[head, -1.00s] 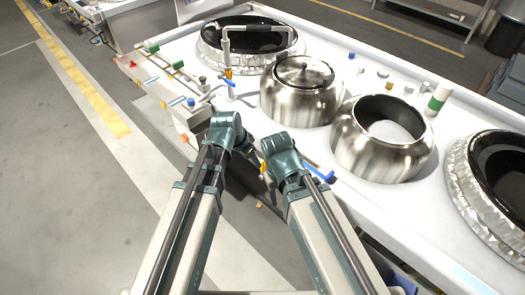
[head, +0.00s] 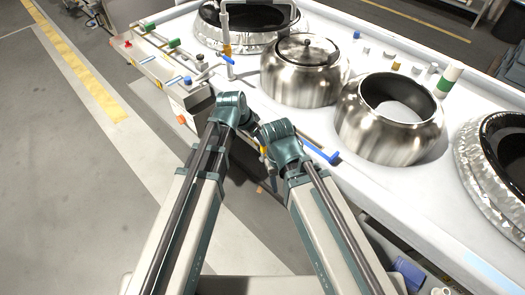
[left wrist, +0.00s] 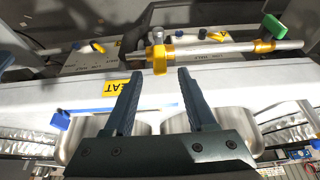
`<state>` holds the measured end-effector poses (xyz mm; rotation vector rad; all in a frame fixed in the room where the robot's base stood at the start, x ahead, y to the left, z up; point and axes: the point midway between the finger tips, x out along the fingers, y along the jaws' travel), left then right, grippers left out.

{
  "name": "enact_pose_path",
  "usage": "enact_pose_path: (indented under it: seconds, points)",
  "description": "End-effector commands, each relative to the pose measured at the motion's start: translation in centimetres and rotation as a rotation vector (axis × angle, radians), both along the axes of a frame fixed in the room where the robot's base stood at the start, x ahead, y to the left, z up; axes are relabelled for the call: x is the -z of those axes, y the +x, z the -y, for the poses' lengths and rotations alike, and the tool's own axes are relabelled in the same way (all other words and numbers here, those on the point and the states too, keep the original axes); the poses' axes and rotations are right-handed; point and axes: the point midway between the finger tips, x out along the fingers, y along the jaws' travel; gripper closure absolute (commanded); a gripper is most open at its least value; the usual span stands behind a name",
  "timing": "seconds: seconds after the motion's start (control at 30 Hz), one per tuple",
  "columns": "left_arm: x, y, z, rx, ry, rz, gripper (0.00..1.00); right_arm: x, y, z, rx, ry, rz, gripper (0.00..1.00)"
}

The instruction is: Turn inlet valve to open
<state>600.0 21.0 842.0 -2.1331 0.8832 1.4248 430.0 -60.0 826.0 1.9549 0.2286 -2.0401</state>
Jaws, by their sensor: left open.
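My left gripper (left wrist: 155,75) is open and empty in the left wrist view. A yellow valve piece (left wrist: 160,60) on a horizontal metal pipe (left wrist: 200,50) shows just beyond its fingertips, between them; I cannot tell whether they touch. A yellow collar (left wrist: 264,46) and a green handle (left wrist: 274,26) sit further right along this pipe. I cannot tell which valve is the inlet valve. In the head view, a blue-handled valve (head: 227,59) stands on the counter, and a blue lever (head: 322,151) projects beside my right wrist. My arms hide both gripper tips there.
A lidded steel pot (head: 300,80) and an open steel pot (head: 380,135) stand on the white counter. A foil-wrapped dark basin (head: 500,165) is at right. Small green and blue fittings line the counter's left end. Open floor lies left.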

Motion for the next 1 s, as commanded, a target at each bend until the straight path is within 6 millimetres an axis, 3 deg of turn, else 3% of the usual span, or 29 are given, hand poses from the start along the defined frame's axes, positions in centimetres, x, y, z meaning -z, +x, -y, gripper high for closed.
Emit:
enact_pose_path:
  seconds: [0.03, 0.4, 0.83, 1.0]
  points:
    - [1.5, 0.4, 0.3, 0.001, 0.0, 0.0, 0.44, 1.5, 0.0, 0.0, 0.0, 0.0, 0.0, 0.5]
    - [6.4, 1.8, 1.7, 0.0, 0.0, 0.0, 0.44, 6.4, 0.0, 0.0, -0.001, 0.0, 0.0, 0.5]
    - [6.9, 2.0, 2.1, 0.0, 0.0, 0.0, 0.44, 6.9, 0.0, 0.0, -0.001, 0.0, 0.0, 0.5]
    - [6.9, 2.0, 2.1, 0.0, 0.0, 0.0, 0.74, 6.9, 0.0, 0.0, -0.001, 0.0, 0.0, 0.5]
